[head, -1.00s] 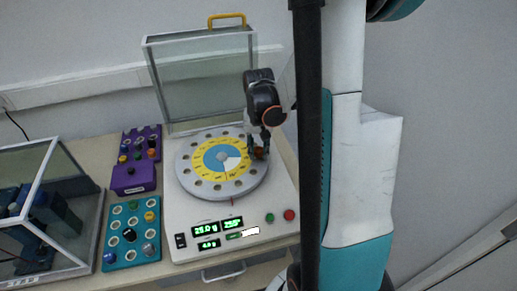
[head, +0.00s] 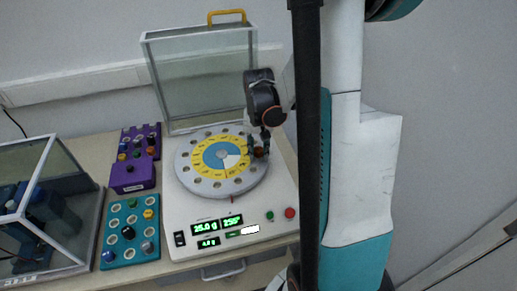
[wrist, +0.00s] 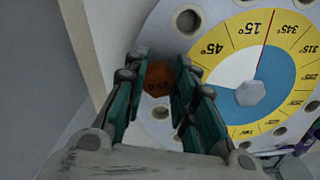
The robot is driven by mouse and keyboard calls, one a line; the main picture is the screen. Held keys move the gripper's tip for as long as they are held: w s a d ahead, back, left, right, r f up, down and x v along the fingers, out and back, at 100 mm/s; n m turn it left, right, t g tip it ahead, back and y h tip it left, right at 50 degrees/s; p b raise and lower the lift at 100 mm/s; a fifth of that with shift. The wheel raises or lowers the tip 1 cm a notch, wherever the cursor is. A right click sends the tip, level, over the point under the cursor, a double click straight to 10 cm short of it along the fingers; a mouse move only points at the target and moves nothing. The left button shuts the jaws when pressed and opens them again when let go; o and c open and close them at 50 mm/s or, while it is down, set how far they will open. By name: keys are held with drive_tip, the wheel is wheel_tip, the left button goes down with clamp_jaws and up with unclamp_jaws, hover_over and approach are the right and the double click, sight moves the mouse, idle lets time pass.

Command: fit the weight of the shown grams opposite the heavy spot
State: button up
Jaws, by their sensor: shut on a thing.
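The round disc (head: 186,180) of the balancing machine has a ring of holes, a yellow angle scale and a blue and white centre. It also shows in the wrist view (wrist: 208,54). My gripper (head: 259,151) is at the right side of the disc. In the wrist view my gripper (wrist: 160,85) is shut on an orange-brown weight (wrist: 158,77) with a marking on top that I cannot read surely. The weight is over the disc's rim area; whether it sits in a hole is hidden. The green display (head: 205,228) reads about 25.0 g, with an angle display (head: 231,224) beside it.
A teal tray (head: 117,254) and a purple rack (head: 131,177) with several coloured weights stand left of the machine. The clear lid (head: 197,80) with a yellow handle stands open behind the disc. A glass-sided case (head: 50,160) is at far left.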

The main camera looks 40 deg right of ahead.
drive_tip(key=o, duration=0.9)
wheel_tip(320, 180, up, 12)
idle(0.5)
